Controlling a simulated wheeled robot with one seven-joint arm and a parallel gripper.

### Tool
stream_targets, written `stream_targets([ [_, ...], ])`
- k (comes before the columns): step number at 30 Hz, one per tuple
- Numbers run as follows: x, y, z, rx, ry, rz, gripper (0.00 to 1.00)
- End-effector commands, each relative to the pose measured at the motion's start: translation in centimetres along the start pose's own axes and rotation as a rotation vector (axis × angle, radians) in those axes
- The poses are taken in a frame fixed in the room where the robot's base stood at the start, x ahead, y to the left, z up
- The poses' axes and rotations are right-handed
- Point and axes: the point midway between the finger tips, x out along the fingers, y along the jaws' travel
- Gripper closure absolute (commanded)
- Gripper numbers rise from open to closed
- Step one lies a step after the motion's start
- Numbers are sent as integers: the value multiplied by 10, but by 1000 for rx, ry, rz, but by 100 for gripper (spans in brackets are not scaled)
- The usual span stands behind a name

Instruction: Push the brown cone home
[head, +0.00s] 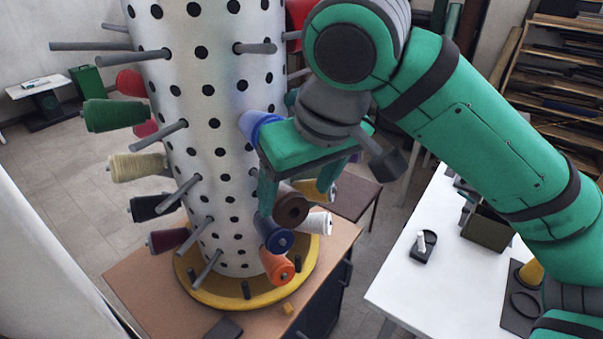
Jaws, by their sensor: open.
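The brown cone (291,209) sits on the right side of a tall white cylinder (215,110) dotted with black holes, its end facing me. My gripper (297,199) is open, its two green fingers pointing down, one left of the brown cone and one to its right. I cannot tell whether a finger touches the cone. The peg under the cone and how far it sits on it are hidden.
Close around are a dark blue cone (277,238), an orange cone (278,266), a white cone (319,222), a yellow cone (318,190) and a bright blue cone (259,125). Bare grey pegs (260,48) stick out. A white table (400,285) stands at right.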

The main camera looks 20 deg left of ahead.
Motion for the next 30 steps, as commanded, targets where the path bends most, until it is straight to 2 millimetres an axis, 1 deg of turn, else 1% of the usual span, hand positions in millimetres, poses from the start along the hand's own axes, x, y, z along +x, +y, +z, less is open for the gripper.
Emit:
stream_targets([
  [1, 9, 0, 1, -1, -1, -2, 27],
  [6, 36, -1, 0, -2, 0, -2, 27],
  [12, 57, -1, -1, -2, 0, -2, 27],
  [18, 64, -2, -1, -4, 1, -2, 27],
  [25, 64, -2, -1, -4, 1, -2, 27],
  [26, 64, -2, -1, -4, 1, -2, 35],
  [27, 64, -2, -1, -4, 1, -2, 44],
  [29, 64, -2, -1, -4, 1, -2, 58],
  [30, 64, -2, -1, -4, 1, -2, 68],
])
